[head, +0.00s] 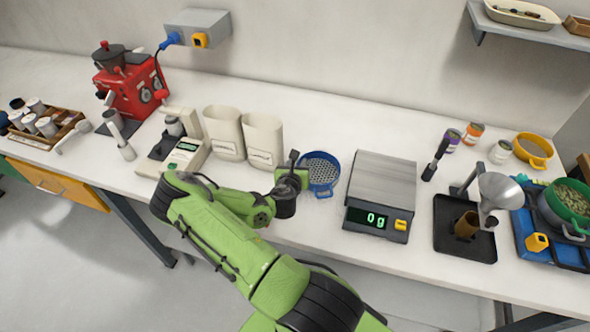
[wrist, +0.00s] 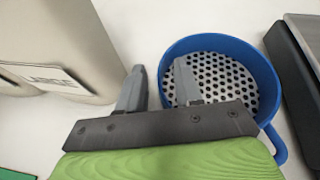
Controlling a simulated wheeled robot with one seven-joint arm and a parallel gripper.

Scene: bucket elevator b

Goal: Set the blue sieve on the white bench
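The blue sieve (head: 321,187) has a round blue rim, a perforated pale bottom and a handle towards the bench's front. It looks to rest level on the white bench (head: 330,126), left of the scale. My gripper (head: 293,166) is at the sieve's left side. In the wrist view my gripper (wrist: 158,80) has its fingers apart, one over the inside of the sieve (wrist: 268,80) and one outside it. The left rim lies between them, with a visible gap. The near part of the sieve is hidden behind my gripper.
Two cream bags (head: 263,141) stand close on the left. A scale (head: 383,180) reading 0 g stands close on the right. A red machine (head: 130,82) is at the left, and a funnel stand (head: 466,229) is at the right. Some bench behind the sieve is clear.

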